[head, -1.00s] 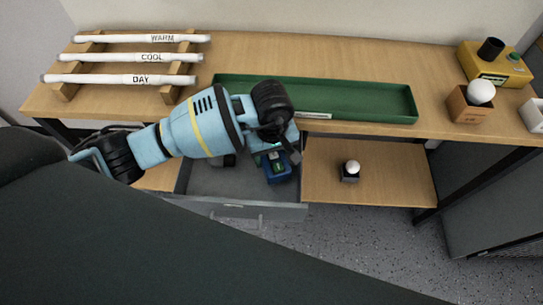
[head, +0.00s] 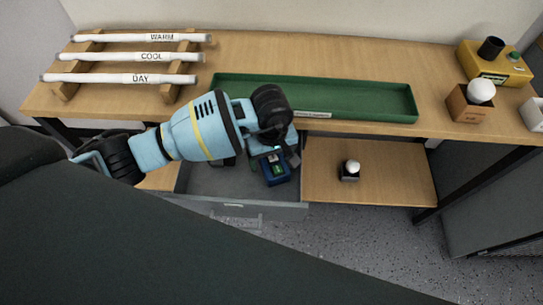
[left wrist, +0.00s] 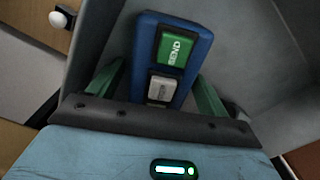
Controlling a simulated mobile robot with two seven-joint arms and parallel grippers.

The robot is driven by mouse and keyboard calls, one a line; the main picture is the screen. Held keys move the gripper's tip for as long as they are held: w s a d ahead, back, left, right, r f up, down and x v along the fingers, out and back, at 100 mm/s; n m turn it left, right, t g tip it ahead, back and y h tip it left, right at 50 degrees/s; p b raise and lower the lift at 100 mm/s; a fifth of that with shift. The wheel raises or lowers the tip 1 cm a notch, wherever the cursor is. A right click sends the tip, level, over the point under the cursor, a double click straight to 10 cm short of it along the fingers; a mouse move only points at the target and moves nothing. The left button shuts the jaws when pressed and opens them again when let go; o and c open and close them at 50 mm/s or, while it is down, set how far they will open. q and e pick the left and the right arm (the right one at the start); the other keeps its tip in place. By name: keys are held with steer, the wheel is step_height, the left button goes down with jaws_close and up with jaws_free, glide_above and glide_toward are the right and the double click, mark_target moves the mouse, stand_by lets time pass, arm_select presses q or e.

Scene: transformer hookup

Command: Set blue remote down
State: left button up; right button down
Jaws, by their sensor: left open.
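The blue remote (head: 275,172), with a green SEND button and a grey button, is in the open grey drawer (head: 206,182), at its right side. In the left wrist view the remote (left wrist: 203,48) lies between the two green fingers of my left gripper (left wrist: 157,92), with gaps on both sides. My left gripper (head: 279,155) is open, low over the drawer at the remote's near end. Whether the remote rests fully on the drawer floor is hard to tell. My right gripper is not in view.
A dark object (head: 229,161) sits in the drawer, partly hidden by my left arm. A green tray (head: 365,99) lies on the bench above. A shelf (head: 395,175) with a small white-topped object (head: 351,169) is right of the drawer. The drawer's left floor is clear.

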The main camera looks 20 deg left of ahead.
arm_select(q)
step_height(320, 180, up, 11)
steer(key=shift+f+p, duration=0.1)
steer(key=shift+p, duration=0.2)
steer(key=shift+r, duration=0.7)
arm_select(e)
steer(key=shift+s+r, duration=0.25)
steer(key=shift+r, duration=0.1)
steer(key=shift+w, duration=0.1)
